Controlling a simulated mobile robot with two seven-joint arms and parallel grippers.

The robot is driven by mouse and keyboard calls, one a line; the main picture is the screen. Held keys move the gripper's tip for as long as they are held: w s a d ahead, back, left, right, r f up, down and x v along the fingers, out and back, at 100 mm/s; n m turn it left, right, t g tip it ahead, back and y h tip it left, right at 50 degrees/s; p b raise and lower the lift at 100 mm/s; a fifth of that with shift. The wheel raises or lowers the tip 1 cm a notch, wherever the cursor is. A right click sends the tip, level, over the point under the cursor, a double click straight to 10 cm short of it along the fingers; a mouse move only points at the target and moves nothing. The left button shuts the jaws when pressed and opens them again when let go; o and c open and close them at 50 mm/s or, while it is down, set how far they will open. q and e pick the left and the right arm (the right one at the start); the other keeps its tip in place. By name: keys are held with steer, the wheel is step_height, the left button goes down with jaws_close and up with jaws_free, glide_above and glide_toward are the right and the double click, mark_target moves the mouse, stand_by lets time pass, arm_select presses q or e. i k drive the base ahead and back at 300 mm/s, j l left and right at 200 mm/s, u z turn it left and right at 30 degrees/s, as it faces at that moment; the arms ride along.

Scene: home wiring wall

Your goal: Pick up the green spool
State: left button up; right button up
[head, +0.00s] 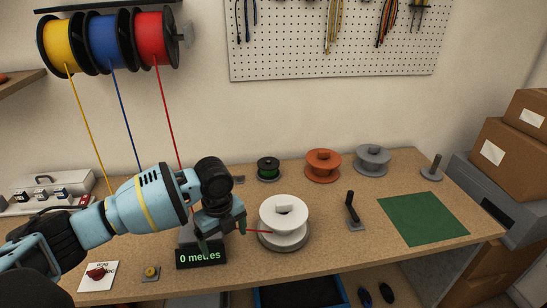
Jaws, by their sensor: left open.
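The green spool (268,170) is a small black reel with green wire on it. It stands upright at the back of the wooden workbench, left of the orange spool (323,165). My left gripper (223,232) is open and points down in front of and to the left of the green spool, apart from it. It is over the meter box reading "0 metres" (201,258), partly hiding it. My right gripper is not in view.
A white spool (283,215) with a red wire end stands close right of my left gripper. A grey spool (372,160), a black crank (352,210), a post (433,168) and a green mat (423,218) lie further right. Yellow, blue and red wires hang from wall reels (108,40).

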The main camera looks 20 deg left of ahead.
mark_target(271, 171)
steer(key=i+j, duration=0.15)
steer(key=i, duration=0.55)
steer(key=i+j, duration=0.15)
steer(key=i, duration=0.55)
